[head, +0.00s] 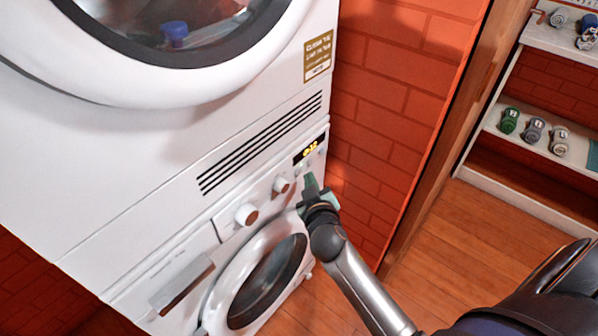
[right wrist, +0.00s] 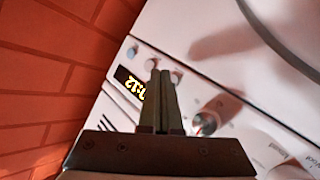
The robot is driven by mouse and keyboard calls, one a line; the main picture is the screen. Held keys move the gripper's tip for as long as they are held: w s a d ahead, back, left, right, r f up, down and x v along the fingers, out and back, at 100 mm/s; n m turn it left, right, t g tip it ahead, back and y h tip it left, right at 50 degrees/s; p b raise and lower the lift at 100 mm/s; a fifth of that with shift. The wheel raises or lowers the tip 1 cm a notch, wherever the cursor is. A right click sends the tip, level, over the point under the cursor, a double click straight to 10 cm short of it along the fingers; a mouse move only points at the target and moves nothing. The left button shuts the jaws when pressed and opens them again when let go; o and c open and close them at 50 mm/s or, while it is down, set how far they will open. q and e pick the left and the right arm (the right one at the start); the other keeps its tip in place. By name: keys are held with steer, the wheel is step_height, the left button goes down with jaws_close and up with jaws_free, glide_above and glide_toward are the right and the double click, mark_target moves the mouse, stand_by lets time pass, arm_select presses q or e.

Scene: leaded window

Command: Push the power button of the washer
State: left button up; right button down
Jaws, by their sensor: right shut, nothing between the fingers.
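The white washer (head: 170,262) is the lower machine of a stack, with a round door (head: 268,280) and a sloping control panel. The panel has a lit display (head: 308,150) and knobs (head: 246,214). In the right wrist view the display (right wrist: 130,84) sits near small round buttons (right wrist: 131,52), with a knob (right wrist: 205,124) to the right. I cannot tell which is the power button. My right gripper (head: 311,181) is shut and empty in front of the panel's right end. In the right wrist view its fingertips (right wrist: 160,74) overlap the button row; contact is unclear.
A second white machine (head: 110,150) with a round door and a gold label (head: 318,57) is stacked above. A red brick wall (head: 385,100) stands to the right. Beyond a wooden post, shelves (head: 530,135) hold several small items. The wooden floor (head: 480,235) is clear.

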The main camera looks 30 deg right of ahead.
steer(key=shift+s+d+p, duration=0.2)
steer(key=shift+s+d, duration=0.15)
steer(key=shift+s, duration=0.55)
steer(key=shift+s+d+p, duration=0.15)
steer(key=shift+s+d, duration=0.25)
steer(key=shift+s, duration=0.45)
steer(key=shift+s+d+p, duration=0.2)
steer(key=shift+s+d, duration=0.15)
steer(key=shift+s, duration=0.55)
